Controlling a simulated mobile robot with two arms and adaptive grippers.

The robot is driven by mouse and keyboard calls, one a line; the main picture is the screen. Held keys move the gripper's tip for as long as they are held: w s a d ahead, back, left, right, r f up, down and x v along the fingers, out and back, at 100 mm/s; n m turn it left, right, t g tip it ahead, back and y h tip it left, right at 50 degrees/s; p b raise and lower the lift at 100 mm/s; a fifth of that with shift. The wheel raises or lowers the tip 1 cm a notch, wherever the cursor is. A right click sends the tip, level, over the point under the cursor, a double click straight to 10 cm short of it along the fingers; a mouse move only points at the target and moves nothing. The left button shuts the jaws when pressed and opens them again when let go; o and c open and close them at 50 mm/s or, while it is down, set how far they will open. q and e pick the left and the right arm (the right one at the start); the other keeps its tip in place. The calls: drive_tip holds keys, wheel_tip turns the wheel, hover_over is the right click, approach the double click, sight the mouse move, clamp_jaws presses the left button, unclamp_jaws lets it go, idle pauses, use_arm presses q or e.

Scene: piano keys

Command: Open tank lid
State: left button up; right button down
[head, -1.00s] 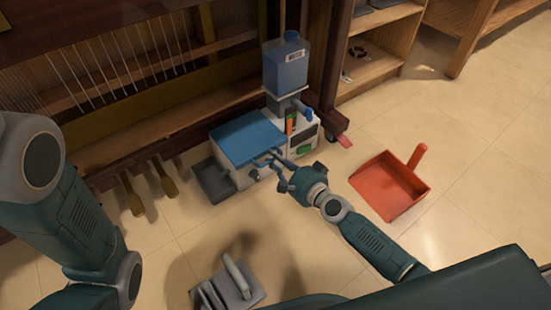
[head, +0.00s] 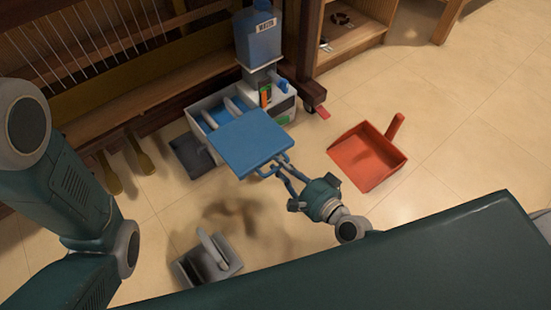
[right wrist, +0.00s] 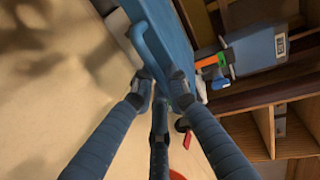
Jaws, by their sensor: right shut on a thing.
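The tank (head: 203,133) is a white box on the floor. Its far part is uncovered and shows a blue inside with pale curved parts. The flat blue lid (head: 252,143) sits shifted toward the near right, over the tank's front side, and looks raised. My right gripper (head: 282,163) is shut on the loop handle at the lid's near right edge. In the right wrist view the lid (right wrist: 165,28) and its handle (right wrist: 146,45) lie just beyond my right fingertips (right wrist: 162,88). My left arm shows at the left of the head view, but its gripper is out of sight.
A translucent blue bottle (head: 258,38) stands upright behind the tank. A red dustpan (head: 366,157) lies to the right and a grey handled object (head: 207,262) in front. A wooden piano frame (head: 150,98) and shelf (head: 345,45) stand behind. Floor between is clear.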

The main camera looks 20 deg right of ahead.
drive_tip(key=shift+d+r, duration=0.1)
drive_tip(key=c, duration=1.8)
unclamp_jaws()
drive_tip(key=v, duration=1.2)
